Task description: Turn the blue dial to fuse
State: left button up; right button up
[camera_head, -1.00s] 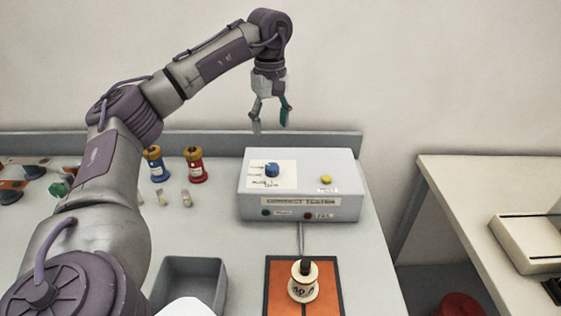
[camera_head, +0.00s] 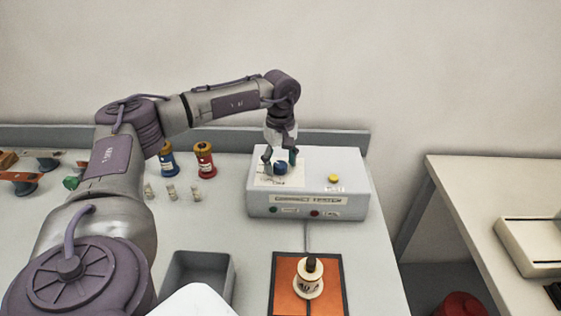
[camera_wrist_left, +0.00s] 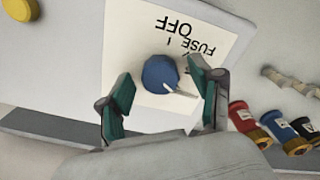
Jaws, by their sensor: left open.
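The blue dial (camera_head: 280,168) sits on a white label on top of the grey component tester box (camera_head: 308,198). In the left wrist view the dial (camera_wrist_left: 160,74) has a white pointer aimed to the lower right; the words OFF and FUSE show upside down beside it. My left gripper (camera_head: 280,158) points down at the dial, with its open fingers on either side of it. In the left wrist view the left gripper (camera_wrist_left: 163,100) has a finger on each side, with gaps to the dial. My right gripper is not in view.
A yellow button (camera_head: 333,178) is on the box right of the dial. A spool (camera_head: 308,280) stands on an orange mat (camera_head: 284,300) in front. Blue (camera_head: 167,162) and red (camera_head: 205,160) spools stand left of the box, near small fuses (camera_head: 171,192). A grey bin (camera_head: 198,270) is at front.

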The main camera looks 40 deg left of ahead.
pick_arm(q)
jog(key=c, duration=1.1)
jog(key=shift+c, duration=0.2)
jog(key=shift+n, duration=0.3)
jog(key=n, duration=0.3)
jog(key=shift+n, duration=0.3)
jog(key=n, duration=0.3)
jog(key=shift+n, duration=0.4)
jog(key=n, duration=0.4)
jog(key=shift+n, duration=1.8)
